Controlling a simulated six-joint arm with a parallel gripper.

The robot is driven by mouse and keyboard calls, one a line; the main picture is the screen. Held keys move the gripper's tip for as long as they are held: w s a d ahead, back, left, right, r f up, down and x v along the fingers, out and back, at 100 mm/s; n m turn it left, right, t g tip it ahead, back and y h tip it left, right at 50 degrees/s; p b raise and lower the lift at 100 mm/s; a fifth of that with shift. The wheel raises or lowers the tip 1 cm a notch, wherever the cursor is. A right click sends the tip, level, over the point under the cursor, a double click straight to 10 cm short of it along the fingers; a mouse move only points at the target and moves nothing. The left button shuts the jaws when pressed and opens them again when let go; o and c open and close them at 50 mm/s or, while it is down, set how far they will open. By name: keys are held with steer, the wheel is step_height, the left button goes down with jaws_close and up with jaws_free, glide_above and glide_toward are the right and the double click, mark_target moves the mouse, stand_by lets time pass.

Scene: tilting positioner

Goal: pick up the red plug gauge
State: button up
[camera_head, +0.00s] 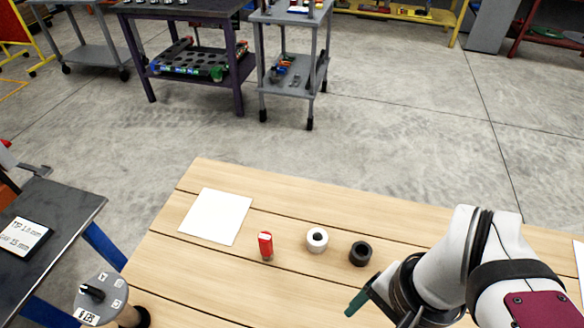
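The red plug gauge (265,246) is a small red cylinder with a pale top. It stands on the wooden table, left of a white ring and a black ring. My gripper (352,308) is at the lower right, to the right of the gauge and nearer the front, apart from it. Only a dark green finger part shows beyond my wrist. The rest of the gripper is hidden, so I cannot tell whether it is open or shut. Nothing shows held at its tip.
A white ring (317,240) and a black ring (360,253) lie between the gauge and my arm. A white sheet (216,216) lies at the table's left. The wooden table (290,190) is bare along its back edge. A grey knob panel (101,297) stands at the lower left.

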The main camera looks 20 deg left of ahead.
steer(key=w+a+r+m, duration=0.1)
steer(key=w+a+m, duration=0.1)
steer(key=w+a, duration=0.35)
steer(key=m+h, duration=0.2)
steer(key=m, duration=0.5)
glide_above(266, 244)
steer(key=w, duration=0.2)
step_height(266, 244, down, 5)
steer(key=f, duration=1.5)
steer(key=shift+s+a+f, duration=0.25)
steer(key=shift+a+f, duration=0.05)
steer(key=shift+a, duration=0.1)
jaws_close()
